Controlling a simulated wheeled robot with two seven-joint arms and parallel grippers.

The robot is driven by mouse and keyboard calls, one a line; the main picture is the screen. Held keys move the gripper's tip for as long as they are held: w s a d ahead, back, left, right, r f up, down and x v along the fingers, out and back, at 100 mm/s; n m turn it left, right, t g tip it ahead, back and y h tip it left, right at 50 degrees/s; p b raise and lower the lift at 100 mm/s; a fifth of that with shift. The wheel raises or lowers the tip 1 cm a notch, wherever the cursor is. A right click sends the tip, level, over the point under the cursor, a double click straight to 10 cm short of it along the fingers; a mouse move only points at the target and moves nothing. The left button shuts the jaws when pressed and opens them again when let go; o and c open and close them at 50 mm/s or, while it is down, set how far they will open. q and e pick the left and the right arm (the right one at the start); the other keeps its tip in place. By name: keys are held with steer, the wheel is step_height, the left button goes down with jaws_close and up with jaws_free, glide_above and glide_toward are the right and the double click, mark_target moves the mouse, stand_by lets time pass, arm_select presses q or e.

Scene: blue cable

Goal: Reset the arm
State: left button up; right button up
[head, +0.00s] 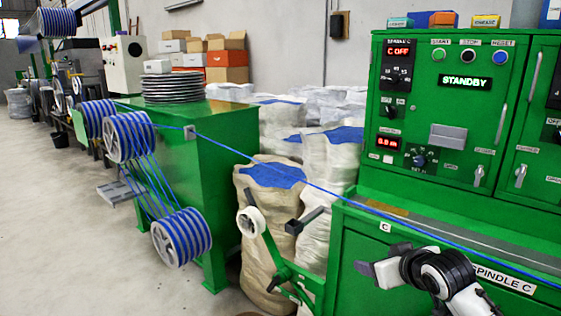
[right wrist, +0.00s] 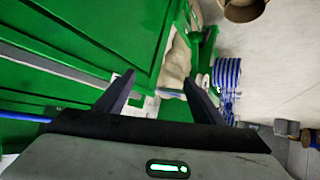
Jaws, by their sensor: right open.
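The blue cable (head: 300,181) runs taut from the reels at the left, through a small guide, and slopes down across the green machine's front to the right edge. My right gripper (head: 379,261) is at the lower right, in front of the cabinet marked spindle C, and looks empty. In the right wrist view its two dark fingers (right wrist: 159,80) stand apart with nothing between them. A piece of the blue cable (right wrist: 25,117) shows at the left there, beside the gripper. My left gripper is in neither view.
The green control cabinet (head: 440,150) reads STANDBY and has coloured buttons and knobs. Blue-wound reels (head: 181,238) stand at the left, with sacks of blue pellets (head: 270,174) in the middle. A green bracket (head: 285,270) sticks out left of my gripper. Floor is clear at lower left.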

steer(key=s+a+f, duration=0.3)
steer(key=s+f, duration=0.4)
steer(key=f, duration=0.5)
steer(key=s+a+f, duration=0.1)
steer(key=s+f, duration=0.4)
steer(key=s, duration=0.4)
steer(key=s+a+f+g, duration=0.1)
steer(key=s+f, duration=0.5)
steer(key=s, duration=0.4)
steer(key=s+a+f+m+g+y, duration=0.1)
steer(key=s+f, duration=0.5)
steer(key=s, duration=0.3)
steer(key=shift+s, duration=0.25)
